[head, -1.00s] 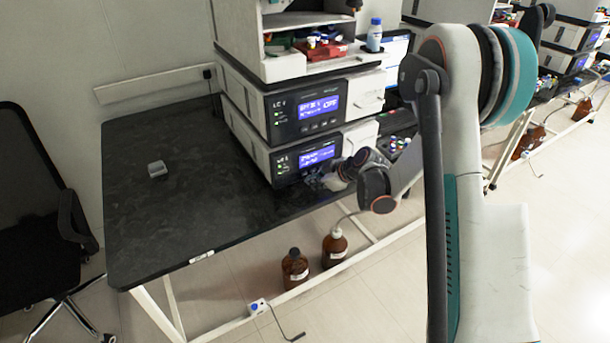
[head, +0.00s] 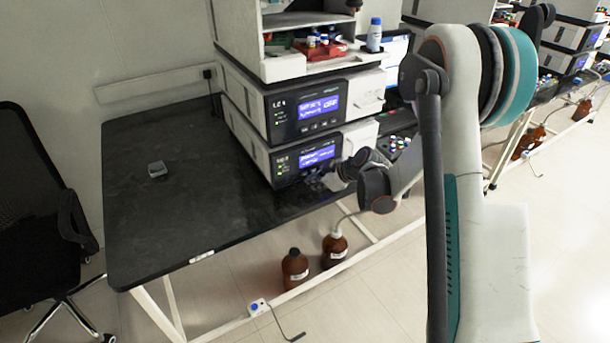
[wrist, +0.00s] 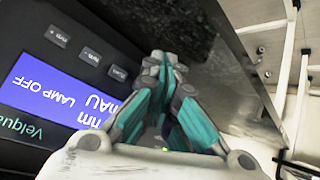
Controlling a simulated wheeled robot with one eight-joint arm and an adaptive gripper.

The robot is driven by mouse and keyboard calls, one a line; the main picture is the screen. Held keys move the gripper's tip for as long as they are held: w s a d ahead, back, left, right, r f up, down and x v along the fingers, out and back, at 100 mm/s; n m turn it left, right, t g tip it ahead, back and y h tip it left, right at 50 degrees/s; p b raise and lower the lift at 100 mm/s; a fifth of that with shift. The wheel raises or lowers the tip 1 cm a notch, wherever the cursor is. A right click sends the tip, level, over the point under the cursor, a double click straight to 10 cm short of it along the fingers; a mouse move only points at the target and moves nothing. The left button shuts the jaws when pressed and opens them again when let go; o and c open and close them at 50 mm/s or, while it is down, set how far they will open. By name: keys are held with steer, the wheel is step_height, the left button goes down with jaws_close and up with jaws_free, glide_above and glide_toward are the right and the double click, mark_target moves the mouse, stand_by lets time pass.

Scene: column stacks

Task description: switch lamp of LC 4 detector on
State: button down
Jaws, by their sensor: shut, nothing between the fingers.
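In the head view a stack holds an upper module labelled what looks like LC 4 (head: 305,110), its blue display ending in OFF. A similar lower module (head: 285,165) sits beneath it; its label and display are too small to read surely. My gripper (head: 318,181) is at the lower module's front, below its display. In the wrist view the display (wrist: 55,95) appears upside down and reads LAMP OFF. Dark buttons (wrist: 90,57) run beside it. My gripper (wrist: 160,62) is shut and empty, fingertips at the end of the button row. I cannot tell whether they touch.
A black chair (head: 40,200) is at left. The bench edge (wrist: 235,60) runs beside my gripper.

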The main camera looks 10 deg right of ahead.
steer(key=shift+w, duration=0.15)
steer(key=shift+w+a, duration=0.1)
steer(key=shift+w, duration=0.15)
steer(key=shift+w+a, duration=0.15)
steer(key=shift+w, duration=0.2)
stand_by(0.8)
steer(key=shift+s+d+b, duration=0.25)
steer(key=shift+s+b, duration=0.15)
steer(key=shift+s, duration=0.4)
steer(key=shift+s, duration=0.1)
steer(key=s, duration=0.1)
steer(key=s+d, duration=0.1)
steer(key=s, duration=0.1)
steer(key=s+b, duration=0.1)
steer(key=shift+s+d, duration=0.3)
steer(key=shift+r, duration=0.1)
stand_by(0.7)
